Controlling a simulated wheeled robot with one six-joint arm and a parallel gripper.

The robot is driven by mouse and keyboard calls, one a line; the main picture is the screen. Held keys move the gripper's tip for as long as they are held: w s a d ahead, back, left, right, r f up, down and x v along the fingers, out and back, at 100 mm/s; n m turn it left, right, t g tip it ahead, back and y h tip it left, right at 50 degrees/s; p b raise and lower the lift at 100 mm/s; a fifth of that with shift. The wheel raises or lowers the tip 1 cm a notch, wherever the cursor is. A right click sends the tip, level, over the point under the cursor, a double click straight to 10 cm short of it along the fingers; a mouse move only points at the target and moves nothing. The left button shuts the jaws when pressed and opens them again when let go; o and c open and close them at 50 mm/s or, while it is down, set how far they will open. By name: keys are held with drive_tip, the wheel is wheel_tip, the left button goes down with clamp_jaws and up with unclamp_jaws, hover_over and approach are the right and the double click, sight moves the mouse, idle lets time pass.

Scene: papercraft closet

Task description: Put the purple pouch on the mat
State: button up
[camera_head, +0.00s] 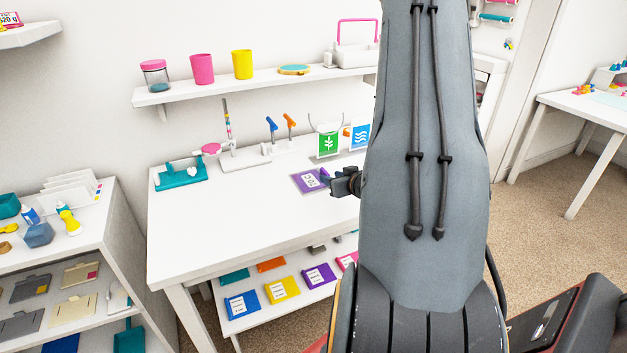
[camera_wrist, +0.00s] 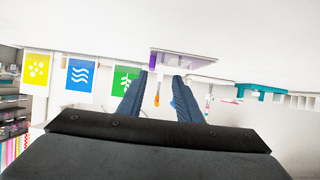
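Another purple packet (camera_head: 319,275) lies on the shelf under the table.
Picture signs, among them a green one (camera_head: 327,145), stand behind the pouch. A wall shelf (camera_head: 210,92) hangs above. The table's front left is clear.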

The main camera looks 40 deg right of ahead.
sight(326, 172)
drive_tip(key=shift+s+d, duration=0.2)
drive_tip(key=shift+d, duration=0.2)
drive_tip(key=shift+w+d+f+t, duration=0.1)
drive_tip(key=shift+w+d+t, duration=0.1)
drive_tip(key=shift+t, duration=0.1)
drive_tip(key=x, duration=0.2)
drive_tip(key=p+x, duration=0.1)
drive_tip(key=x, duration=0.1)
drive_tip(key=p+x, duration=0.1)
drive_tip(key=x, duration=0.2)
drive_tip(key=shift+d, duration=0.3)
drive_tip(key=shift+c, duration=0.4)
clamp_jaws()
